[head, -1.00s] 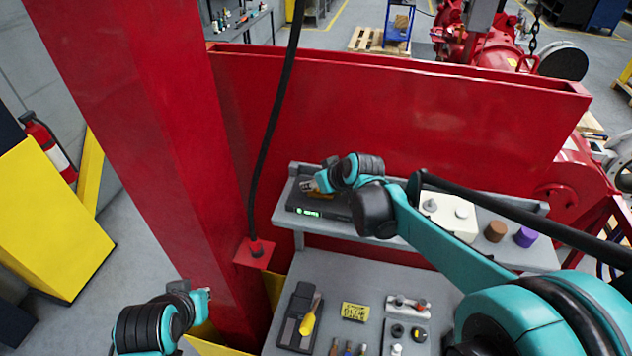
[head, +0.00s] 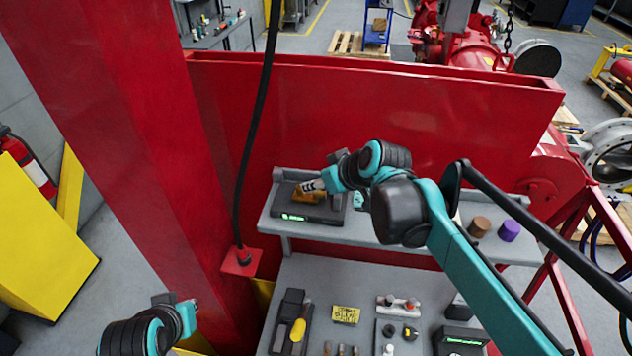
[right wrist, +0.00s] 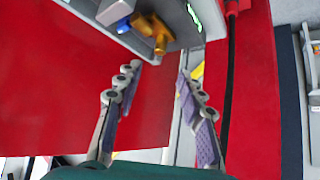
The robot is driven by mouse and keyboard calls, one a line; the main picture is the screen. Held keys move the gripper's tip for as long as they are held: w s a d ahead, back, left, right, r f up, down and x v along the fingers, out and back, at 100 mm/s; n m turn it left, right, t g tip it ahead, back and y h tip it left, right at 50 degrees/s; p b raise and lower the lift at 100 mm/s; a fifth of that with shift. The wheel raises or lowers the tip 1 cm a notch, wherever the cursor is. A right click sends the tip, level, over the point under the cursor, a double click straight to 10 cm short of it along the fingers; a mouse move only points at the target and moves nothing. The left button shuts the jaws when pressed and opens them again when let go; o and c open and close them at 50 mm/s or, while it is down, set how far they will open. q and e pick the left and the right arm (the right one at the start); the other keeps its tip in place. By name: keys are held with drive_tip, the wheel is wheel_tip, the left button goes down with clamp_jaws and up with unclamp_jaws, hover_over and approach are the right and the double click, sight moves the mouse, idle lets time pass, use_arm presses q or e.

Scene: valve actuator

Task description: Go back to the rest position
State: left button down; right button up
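My right gripper (head: 318,185) is at the upper shelf's left part, seen close to the dark device with a green display (head: 296,217). In the right wrist view its two fingers with purple pads (right wrist: 155,90) are spread apart, with nothing held between them. An orange-yellow tool (head: 305,197) lies on the dark device; it also shows in the right wrist view (right wrist: 153,32), beyond the fingertips. My left gripper (head: 188,312) is at the lower left, in front of the red column and away from the shelves. Its fingers are too small to read.
The grey upper shelf (head: 272,222) also carries a brown cup (head: 480,227) and a purple cup (head: 508,231). The lower table (head: 325,275) holds a yellow-handled tool (head: 298,330), a yellow box (head: 346,314) and small parts. A red column (head: 150,150) and hanging black cable (head: 258,130) stand at left.

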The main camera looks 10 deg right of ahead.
idle(0.3)
drive_tip(key=s+d+f+m+g+h+b, duration=0.1)
drive_tip(key=s+d+f+m+h, duration=0.1)
drive_tip(key=s+f, duration=0.6)
drive_tip(key=s+d+f+m+h, duration=0.15)
drive_tip(key=s+f, duration=0.35)
drive_tip(key=s, duration=0.6)
wheel_tip(320, 180, down, 25)
drive_tip(key=b, duration=2.6)
drive_tip(key=shift+w+d+f+m, duration=0.2)
drive_tip(key=shift+w+d+m, duration=0.1)
drive_tip(key=shift+m, duration=0.15)
